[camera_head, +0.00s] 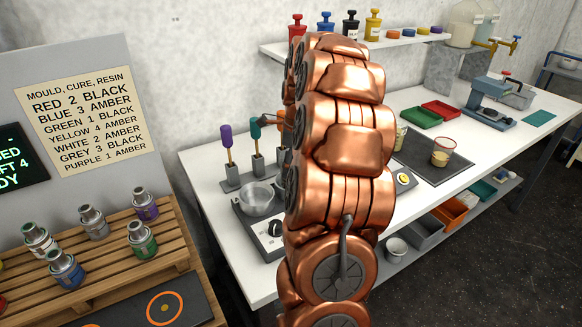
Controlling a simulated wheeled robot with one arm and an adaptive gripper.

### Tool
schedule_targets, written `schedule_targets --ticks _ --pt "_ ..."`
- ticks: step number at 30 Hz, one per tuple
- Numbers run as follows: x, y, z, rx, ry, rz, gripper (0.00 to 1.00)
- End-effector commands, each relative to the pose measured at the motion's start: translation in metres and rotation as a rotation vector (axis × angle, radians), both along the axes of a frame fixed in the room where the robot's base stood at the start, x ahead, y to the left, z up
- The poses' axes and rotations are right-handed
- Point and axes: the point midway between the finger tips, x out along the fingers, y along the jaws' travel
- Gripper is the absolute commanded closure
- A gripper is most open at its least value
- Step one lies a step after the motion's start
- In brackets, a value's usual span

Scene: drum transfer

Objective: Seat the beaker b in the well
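A clear beaker with a reddish rim and amber contents (441,153) stands upright on the dark mat (455,168) on the white bench. A second, similar vessel (400,138) stands to its left, partly hidden behind my copper arm. I cannot read a letter on either one, so I cannot tell which is beaker b. I cannot make out the well; my arm covers the middle of the bench. My gripper is not clearly visible, and I cannot tell if it holds anything.
A metal pot (257,198) sits on a hot plate at the bench's left. Upright tools (228,140) stand behind it. Green (416,117) and red (441,109) trays lie at the back. A pallet (110,245) with several drums stands at left. The front right bench top is clear.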

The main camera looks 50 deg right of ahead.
Motion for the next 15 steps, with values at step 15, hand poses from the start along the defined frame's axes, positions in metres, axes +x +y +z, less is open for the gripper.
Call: schedule_targets --ticks 15 --pt "0.0 -0.001 -0.021 -0.001 -0.002 -0.001 0.78"
